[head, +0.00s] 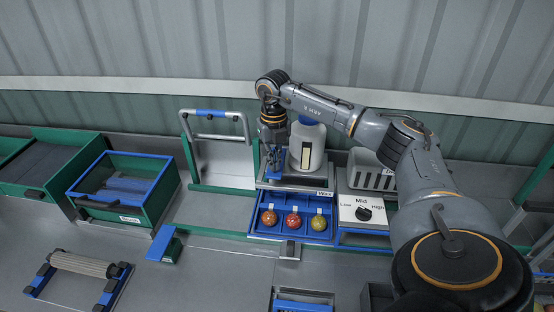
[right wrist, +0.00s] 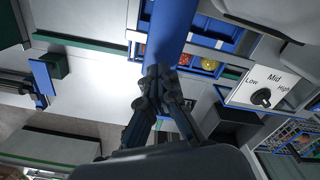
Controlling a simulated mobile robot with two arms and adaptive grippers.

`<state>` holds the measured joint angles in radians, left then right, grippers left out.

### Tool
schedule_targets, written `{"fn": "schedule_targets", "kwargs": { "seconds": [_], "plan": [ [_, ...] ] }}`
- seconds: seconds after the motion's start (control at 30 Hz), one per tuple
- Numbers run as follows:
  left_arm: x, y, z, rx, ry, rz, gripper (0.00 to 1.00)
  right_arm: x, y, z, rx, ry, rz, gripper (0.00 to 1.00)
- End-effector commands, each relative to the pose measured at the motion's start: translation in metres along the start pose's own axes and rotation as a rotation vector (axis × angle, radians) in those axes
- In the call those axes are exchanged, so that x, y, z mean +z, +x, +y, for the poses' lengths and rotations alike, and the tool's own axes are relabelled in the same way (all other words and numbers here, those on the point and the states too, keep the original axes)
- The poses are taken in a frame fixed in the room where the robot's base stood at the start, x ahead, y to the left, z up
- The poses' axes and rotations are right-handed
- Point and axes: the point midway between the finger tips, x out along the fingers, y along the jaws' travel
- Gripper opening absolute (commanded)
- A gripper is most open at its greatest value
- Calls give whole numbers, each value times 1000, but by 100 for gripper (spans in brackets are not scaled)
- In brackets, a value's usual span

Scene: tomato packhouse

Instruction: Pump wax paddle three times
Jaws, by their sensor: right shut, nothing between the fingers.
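The white wax container (head: 308,142) stands on a grey base marked "Wax", at the middle back. The blue wax paddle (head: 277,166) shows partly beside it, mostly hidden by my right gripper. My right gripper (head: 273,166) points down from above, shut and empty, at the paddle. In the right wrist view the paddle is a wide blue bar (right wrist: 170,38), with the shut fingertips (right wrist: 160,78) over its near end. I cannot tell whether they touch it. My left gripper is not in view.
A blue tray (head: 291,237) with an orange, a red and a yellow tomato sits in front of the wax base. A Low-Mid-High dial (head: 364,213) is to its right.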

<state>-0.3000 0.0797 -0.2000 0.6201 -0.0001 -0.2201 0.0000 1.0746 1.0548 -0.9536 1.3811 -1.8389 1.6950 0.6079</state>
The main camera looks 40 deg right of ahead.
Motion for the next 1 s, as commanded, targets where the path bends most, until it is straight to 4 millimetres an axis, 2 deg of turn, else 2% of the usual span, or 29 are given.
{"fn": "schedule_targets", "kwargs": {
  "seconds": [0.17, 0.5, 1.0],
  "plan": [
    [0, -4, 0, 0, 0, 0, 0, 0, -6, 0, 0, 0, -1, 0],
    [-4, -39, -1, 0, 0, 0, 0, 0, -50, 0, 0, 0, -1, 0],
    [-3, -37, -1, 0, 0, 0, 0, 0, -50, 0, 0, 0, 0, 0]
  ]
}}
